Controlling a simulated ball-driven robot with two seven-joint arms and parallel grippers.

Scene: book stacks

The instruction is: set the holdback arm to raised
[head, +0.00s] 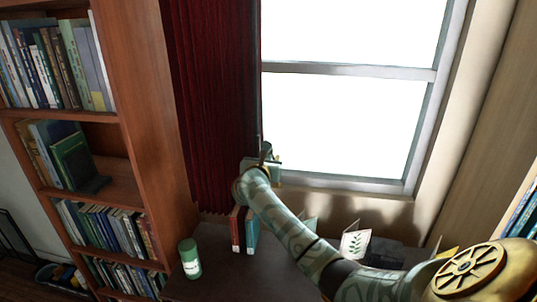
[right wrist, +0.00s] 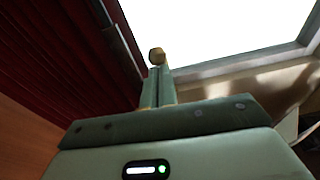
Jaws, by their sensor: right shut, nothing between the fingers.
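A dark red curtain (head: 210,100) hangs at the left of the window; it also fills the left of the right wrist view (right wrist: 50,50). My right gripper (head: 264,152) is at the curtain's right edge, near the window's lower left corner. In the right wrist view my right gripper's fingers (right wrist: 156,80) are shut with nothing between them. A small brass knob (right wrist: 156,56) shows just at or beyond the fingertips; I cannot tell whether they touch. A thin dark metal rod (right wrist: 122,42) slants along the curtain edge. I cannot clearly make out which part is the holdback arm. My left gripper is out of view.
The bright window (head: 345,125) is right of the gripper. A wooden bookcase (head: 150,110) stands left of the curtain. Below, a dark tabletop (head: 215,285) carries a green can (head: 190,258), a red book (head: 237,229), a teal book (head: 252,232) and a white leaf-print card (head: 355,242).

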